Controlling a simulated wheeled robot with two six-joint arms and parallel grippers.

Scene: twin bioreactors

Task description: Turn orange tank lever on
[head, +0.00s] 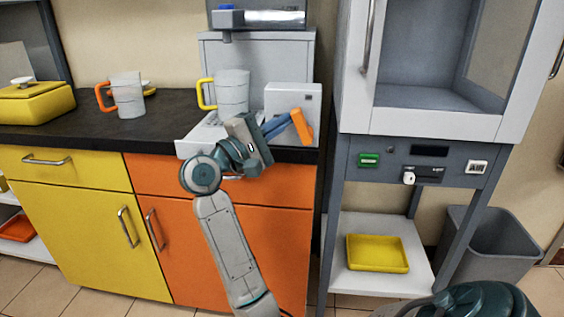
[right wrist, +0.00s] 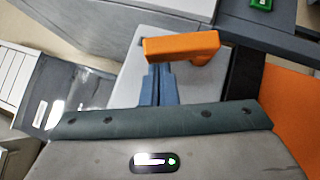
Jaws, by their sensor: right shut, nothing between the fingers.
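The orange lever (head: 302,126) is on the front of a white box (head: 293,98) at the right end of the counter. In the right wrist view, the lever (right wrist: 180,46) is an L-shaped bar with a bend at its right end. My right gripper (head: 287,120) is shut and empty, with its blue fingertips close beside the lever. In the right wrist view, the fingers (right wrist: 158,72) end just below the lever's left part. I cannot tell whether they touch it. A clear tank (head: 262,18) is partly in view at the top. My left gripper is out of view.
A jug with a yellow handle (head: 232,90) stands on the light grey base behind my gripper. A jug with an orange handle (head: 128,95) and a yellow case (head: 35,105) stand farther left on the dark counter (head: 60,137). A grey cabinet (head: 420,125) stands close on the right.

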